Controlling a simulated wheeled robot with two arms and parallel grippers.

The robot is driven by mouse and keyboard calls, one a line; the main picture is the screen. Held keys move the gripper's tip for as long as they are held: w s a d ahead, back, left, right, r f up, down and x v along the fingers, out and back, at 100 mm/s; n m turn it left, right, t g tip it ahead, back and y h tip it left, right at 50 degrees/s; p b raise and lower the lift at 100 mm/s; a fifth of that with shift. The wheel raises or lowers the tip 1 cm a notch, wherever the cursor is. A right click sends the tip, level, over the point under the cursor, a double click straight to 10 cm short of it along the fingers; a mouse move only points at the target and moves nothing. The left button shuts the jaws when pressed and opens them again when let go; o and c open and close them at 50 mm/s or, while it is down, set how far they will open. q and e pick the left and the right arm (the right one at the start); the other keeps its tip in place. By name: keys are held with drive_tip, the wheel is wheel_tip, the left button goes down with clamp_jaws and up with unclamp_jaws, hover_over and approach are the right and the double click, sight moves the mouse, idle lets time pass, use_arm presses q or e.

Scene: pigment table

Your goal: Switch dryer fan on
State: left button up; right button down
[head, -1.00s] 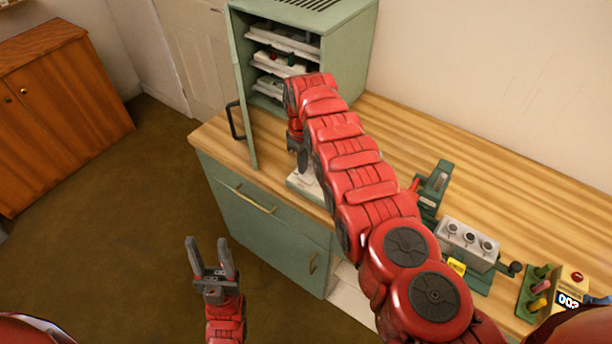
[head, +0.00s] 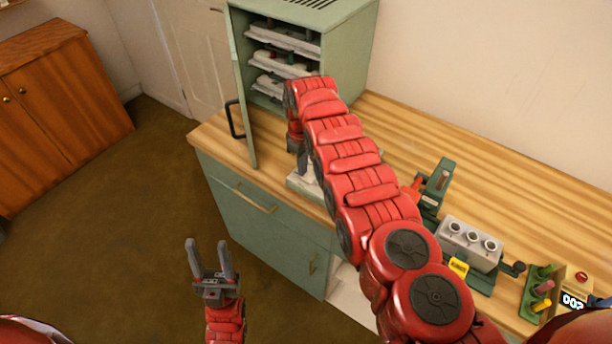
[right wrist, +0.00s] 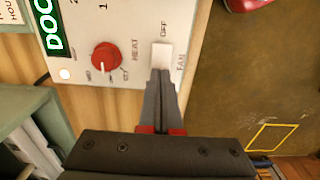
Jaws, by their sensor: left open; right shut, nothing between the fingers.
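The green dryer cabinet (head: 351,50) stands at the back of the counter with its door open. A pale control panel (right wrist: 125,20) carries a red HEAT knob (right wrist: 106,57) and a white FAN switch (right wrist: 161,54), with OFF printed beside the switch. My right gripper (right wrist: 160,74) is shut and empty, its fingertips at the edge of the FAN switch and covering part of it. I cannot tell whether they press it or which way it is set. In the head view my right arm hides much of the panel. My left gripper (head: 208,246) is open and empty, in front of the counter.
White trays (head: 285,67) sit on the cabinet's shelves. On the counter to the right are a green press-like device (head: 434,185), a grey block with several round wells (head: 470,240) and a green rack (head: 538,290). The wooden counter behind my right arm is mostly clear.

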drive_tip(key=shift+f, duration=0.25)
wheel_tip(320, 180, up, 5)
drive_tip(key=p, duration=0.4)
drive_tip(key=shift+r+p, duration=0.2)
drive_tip(key=shift+p, duration=0.2)
drive_tip(key=shift+r+p, duration=0.6)
drive_tip(key=shift+r, duration=0.3)
